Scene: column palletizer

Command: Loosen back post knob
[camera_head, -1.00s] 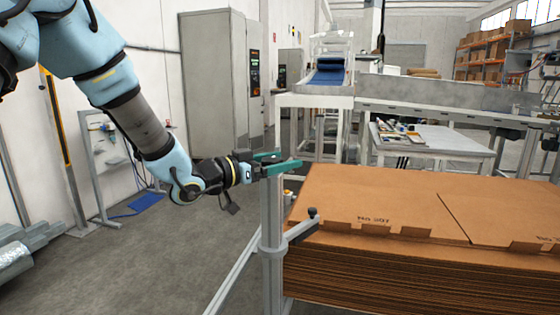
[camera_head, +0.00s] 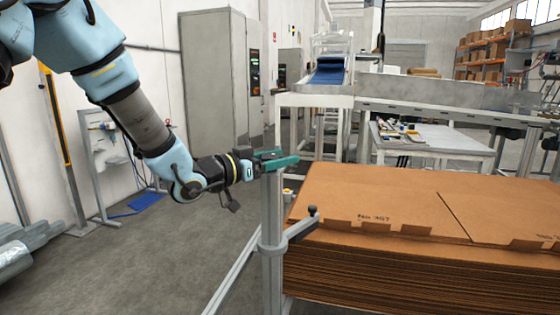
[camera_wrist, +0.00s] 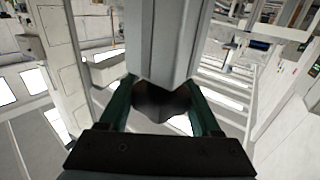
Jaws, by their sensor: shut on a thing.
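The grey upright post (camera_head: 272,220) stands at the left corner of the cardboard stack in the head view. My gripper (camera_head: 280,160) is at its top end, with green fingers lying across it. In the wrist view the post (camera_wrist: 165,40) fills the upper middle. A dark knob (camera_wrist: 160,103) sits between the two green fingers of my gripper (camera_wrist: 160,108), which are shut on it. The knob is hidden by the fingers in the head view.
A stack of flat brown cardboard (camera_head: 390,205) is right of the post. A side bracket with a small black knob (camera_head: 313,210) sticks out from the post over the stack's edge. A white table (camera_head: 440,145) and a conveyor stand behind.

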